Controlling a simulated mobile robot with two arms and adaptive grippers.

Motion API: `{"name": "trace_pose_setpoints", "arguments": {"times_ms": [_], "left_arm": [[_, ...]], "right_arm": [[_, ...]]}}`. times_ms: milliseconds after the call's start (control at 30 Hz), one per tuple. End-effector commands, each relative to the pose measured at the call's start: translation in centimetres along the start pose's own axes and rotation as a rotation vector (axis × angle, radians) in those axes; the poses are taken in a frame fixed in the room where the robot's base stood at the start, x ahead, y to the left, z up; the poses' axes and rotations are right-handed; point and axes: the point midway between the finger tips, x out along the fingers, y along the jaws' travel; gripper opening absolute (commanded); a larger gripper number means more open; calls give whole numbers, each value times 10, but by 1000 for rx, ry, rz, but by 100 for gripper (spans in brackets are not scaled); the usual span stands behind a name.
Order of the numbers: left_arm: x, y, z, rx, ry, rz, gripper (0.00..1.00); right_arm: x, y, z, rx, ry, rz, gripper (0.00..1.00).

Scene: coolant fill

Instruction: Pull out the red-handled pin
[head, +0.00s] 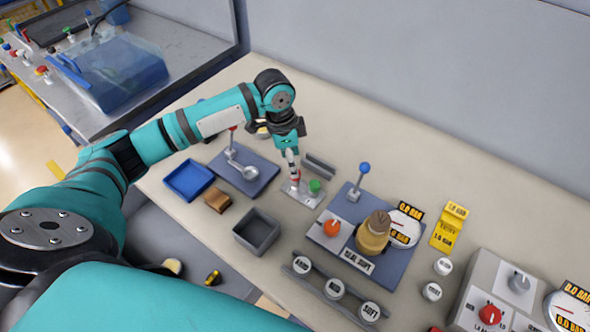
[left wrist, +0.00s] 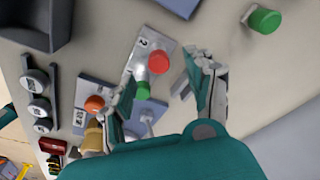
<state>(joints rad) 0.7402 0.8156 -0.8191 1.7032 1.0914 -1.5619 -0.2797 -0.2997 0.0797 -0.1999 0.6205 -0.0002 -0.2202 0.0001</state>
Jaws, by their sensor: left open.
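The red handle (left wrist: 158,63) shows in the left wrist view over a small light metal plate (left wrist: 141,60) marked 2, beside a green knob (left wrist: 142,90). In the head view the plate (head: 303,197) and green knob (head: 314,186) lie below my left gripper (head: 294,177), whose fingertips largely hide the red handle. In the left wrist view my left gripper (left wrist: 163,76) is open, one finger on each side of the red handle. It is not visibly closed on it. How deep the pin sits is hidden. My right gripper is not in view.
A dark upright bar (head: 319,166) stands just behind the plate. A blue-knobbed lever (head: 364,168) and a board with an orange knob (head: 332,227) are to the right. A grey open box (head: 257,231) is in front; a lever board (head: 243,171) is to the left.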

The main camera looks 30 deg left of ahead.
Motion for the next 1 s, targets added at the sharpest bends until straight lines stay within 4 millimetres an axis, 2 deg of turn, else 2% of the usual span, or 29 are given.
{"name": "trace_pose_setpoints", "arguments": {"times_ms": [100, 300, 500, 733, 767, 1000], "left_arm": [[22, 1, 0, 0, -2, 4, 55], [48, 1, 0, 0, -1, 2, 55], [59, 0, 0, 1, 0, 0, 55], [60, 0, 0, 1, 0, 0, 55], [60, 0, 0, 1, 0, 0, 54], [59, 0, 0, 1, 1, 0, 23]], "right_arm": [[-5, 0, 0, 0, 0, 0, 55], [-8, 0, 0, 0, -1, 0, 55], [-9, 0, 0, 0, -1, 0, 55], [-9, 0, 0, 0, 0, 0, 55], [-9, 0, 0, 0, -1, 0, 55], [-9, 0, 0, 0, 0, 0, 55]]}}
